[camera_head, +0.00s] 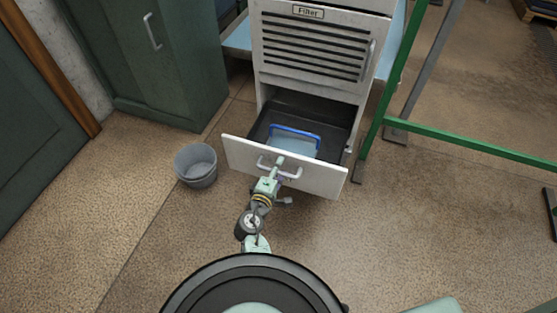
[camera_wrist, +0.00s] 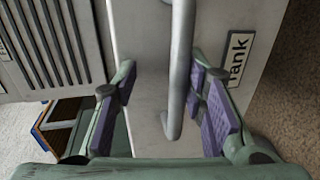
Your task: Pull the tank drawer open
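The tank drawer (camera_head: 321,181) stands pulled out from the bottom of the white cabinet, with its dark inside showing in the head view. Its white front also shows in the wrist view (camera_wrist: 141,55), next to a "Tank" label (camera_wrist: 238,60). The grey bar handle (camera_wrist: 181,62) on the front runs between my fingers. My gripper (camera_wrist: 165,100) is open, with purple pads on both sides of the handle; a clear gap shows on the left side, and the right pads are closer. In the head view my gripper (camera_head: 276,169) is at the handle (camera_head: 291,174).
A container with a blue rim (camera_head: 294,132) sits inside the drawer. The "Filter" panel (camera_head: 312,45) above is shut. A grey bucket (camera_head: 196,166) stands left of the drawer. A green frame (camera_head: 378,105) stands close on the right. The floor in front is clear.

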